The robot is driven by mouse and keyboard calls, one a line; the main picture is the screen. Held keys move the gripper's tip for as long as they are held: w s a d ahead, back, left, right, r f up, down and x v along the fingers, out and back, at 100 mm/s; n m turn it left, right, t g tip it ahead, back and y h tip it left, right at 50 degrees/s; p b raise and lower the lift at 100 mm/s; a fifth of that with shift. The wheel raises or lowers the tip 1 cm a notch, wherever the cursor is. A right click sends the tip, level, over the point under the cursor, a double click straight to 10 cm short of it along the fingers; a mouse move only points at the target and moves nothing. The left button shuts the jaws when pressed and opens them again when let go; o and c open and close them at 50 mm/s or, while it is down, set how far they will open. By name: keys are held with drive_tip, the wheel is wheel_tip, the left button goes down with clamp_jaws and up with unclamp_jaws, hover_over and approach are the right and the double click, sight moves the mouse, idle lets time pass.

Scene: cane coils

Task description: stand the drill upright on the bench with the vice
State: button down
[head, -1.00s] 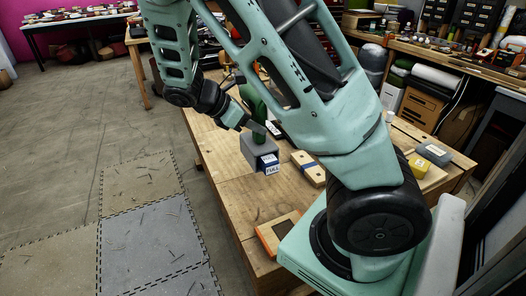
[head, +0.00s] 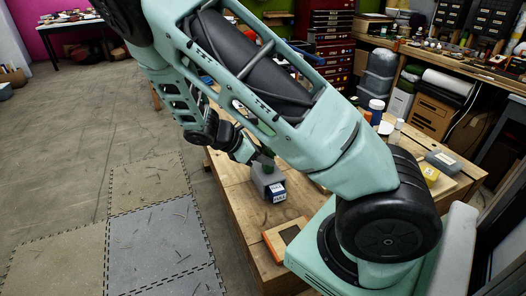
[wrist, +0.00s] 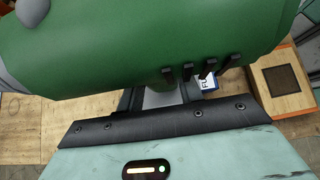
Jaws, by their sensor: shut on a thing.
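The drill has a green body, which fills the top of the wrist view (wrist: 150,45), and a grey base with a blue-and-white label, seen in the head view (head: 264,178). The base is lowest and the drill looks roughly upright. I cannot tell whether the base touches the wooden bench (head: 248,222). My gripper (wrist: 160,98) is shut on the drill below its green body. My arm hides most of the drill's upper part in the head view. I see no vice that I can make out.
An orange-edged block with a dark inset (head: 285,238) lies on the bench nearer me. A yellow box (head: 429,173), a grey case (head: 443,162) and a blue bottle (head: 376,112) stand to the right. Bare wood shows left of the orange-edged block.

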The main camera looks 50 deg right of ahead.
drive_tip(key=c, duration=0.9)
unclamp_jaws()
drive_tip(key=b+v, duration=0.2)
drive_tip(key=v, duration=1)
drive_tip(key=s+a+m+t+y, duration=0.1)
drive_tip(key=s+a+y, duration=0.2)
drive_tip(key=s+a, duration=0.4)
drive_tip(key=s+a+r+m+t+y, duration=0.1)
drive_tip(key=s+a+m+y, duration=0.1)
drive_tip(key=s+a, duration=0.5)
drive_tip(key=s+a+r+m+t+y, duration=0.1)
drive_tip(key=s+a+y, duration=0.3)
drive_tip(key=a, duration=0.7)
drive_tip(key=shift+s+a+m+t, duration=0.1)
drive_tip(key=shift+s+m+t, duration=0.45)
drive_tip(key=shift+s, duration=0.85)
